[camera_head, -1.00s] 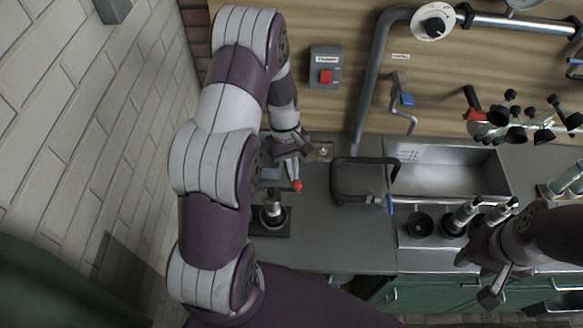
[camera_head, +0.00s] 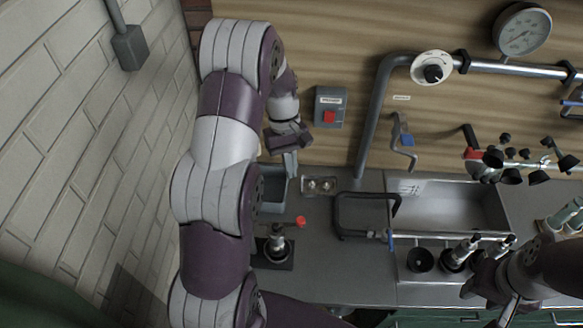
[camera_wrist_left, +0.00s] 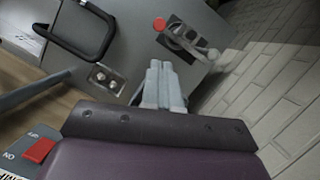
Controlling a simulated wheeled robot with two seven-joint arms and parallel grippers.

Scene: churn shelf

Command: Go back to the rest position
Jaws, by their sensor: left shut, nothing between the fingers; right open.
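My left gripper (camera_head: 291,172) is raised at the back left of the counter, by the wooden back wall. Its fingers are shut with nothing between them; in the left wrist view the closed fingertips (camera_wrist_left: 159,66) point out over the grey counter. My right gripper (camera_head: 495,300) is at the lower right, in front of the sink unit. It is open and empty, and partly hidden by its own wrist.
A sink (camera_head: 455,205) lies right. A red-button switch box (camera_head: 329,107) is on the wall; a brick wall (camera_head: 70,130) stands left.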

